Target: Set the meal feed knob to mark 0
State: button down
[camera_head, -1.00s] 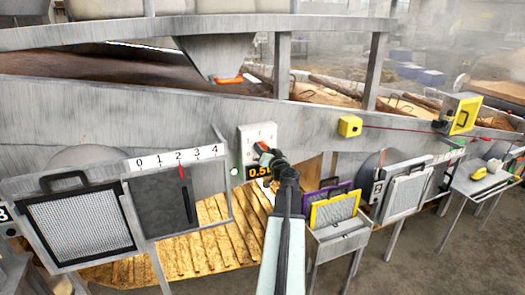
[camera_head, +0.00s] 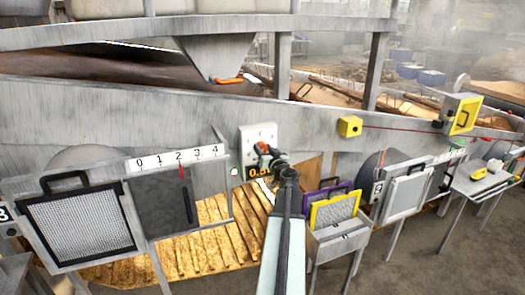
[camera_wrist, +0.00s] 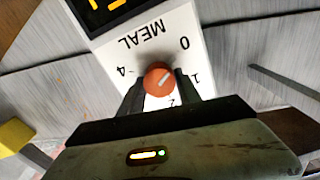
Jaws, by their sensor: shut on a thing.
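The meal feed knob (camera_wrist: 157,78) is a round orange dial on a white panel (camera_wrist: 207,118) marked MEAL. In the wrist view, the marks 0, 1, 2 and 4 show around it; mark 3 is hidden by my gripper. A pale line on the knob slants up and right, toward the side of marks 0 and 1; its exact setting is hard to tell. My gripper (camera_wrist: 160,88) is shut on the knob, one dark finger on each side. In the head view, my gripper (camera_head: 266,156) covers most of the knob on the panel (camera_head: 258,134).
An orange-digit display (camera_head: 257,172) sits below the panel, partly covered; it seems to read about 0.5. A 0–4 scale (camera_head: 178,157) with a red pointer near 2 stands left. A yellow box (camera_head: 350,126) and framed screens (camera_head: 334,209) stand right.

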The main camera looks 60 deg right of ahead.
jog(key=c, duration=0.9)
grip_release()
jog(key=shift+w, duration=0.1)
jog(key=shift+o, duration=0.2)
jog(key=v, duration=0.8)
